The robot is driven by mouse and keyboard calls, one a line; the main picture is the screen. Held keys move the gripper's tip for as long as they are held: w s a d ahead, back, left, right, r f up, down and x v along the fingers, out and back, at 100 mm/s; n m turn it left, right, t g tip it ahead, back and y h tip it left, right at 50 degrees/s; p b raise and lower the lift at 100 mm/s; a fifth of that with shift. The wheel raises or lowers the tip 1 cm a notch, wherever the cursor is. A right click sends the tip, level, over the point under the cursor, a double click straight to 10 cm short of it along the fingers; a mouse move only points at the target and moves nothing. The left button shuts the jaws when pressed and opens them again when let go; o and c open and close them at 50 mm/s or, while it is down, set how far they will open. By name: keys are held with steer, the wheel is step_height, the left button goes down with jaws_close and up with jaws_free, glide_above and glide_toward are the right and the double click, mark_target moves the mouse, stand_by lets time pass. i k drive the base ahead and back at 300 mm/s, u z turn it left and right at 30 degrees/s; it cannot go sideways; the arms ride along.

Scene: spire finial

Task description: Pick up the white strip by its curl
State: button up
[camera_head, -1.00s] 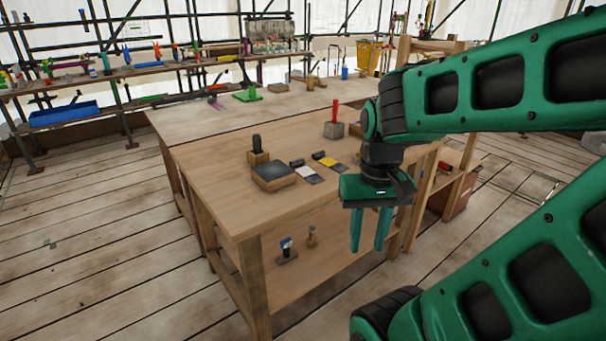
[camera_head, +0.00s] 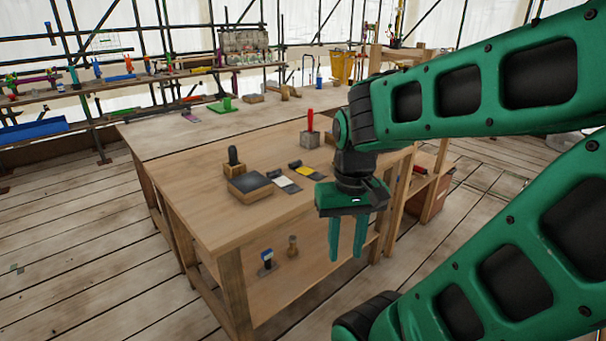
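The white strip (camera_head: 286,185) lies on the wooden workbench (camera_head: 207,219), right of a dark-topped block. Its far end shows a dark rolled part, which looks like the curl (camera_head: 278,174). A similar strip with a yellow part (camera_head: 306,172) lies just right of it. My gripper (camera_head: 347,257) hangs fingers down in front of the bench's right front side, nearer to me than the strips and apart from them. Its two green fingers are spread slightly, with nothing seen between them.
The dark-topped block (camera_head: 250,182) and a wooden block with a dark upright piece (camera_head: 234,167) stand left of the strips. A grey block with a red handle (camera_head: 310,135) stands behind. A lower shelf (camera_head: 289,276) holds small tools. Bare bench top lies in front.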

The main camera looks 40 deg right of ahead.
mark_target(275, 176)
steer(key=k, duration=0.55)
steer(key=z, duration=0.35)
steer(key=i, duration=0.5)
steer(key=z, duration=0.45)
steer(key=i, duration=1.35)
steer(key=u, duration=0.2)
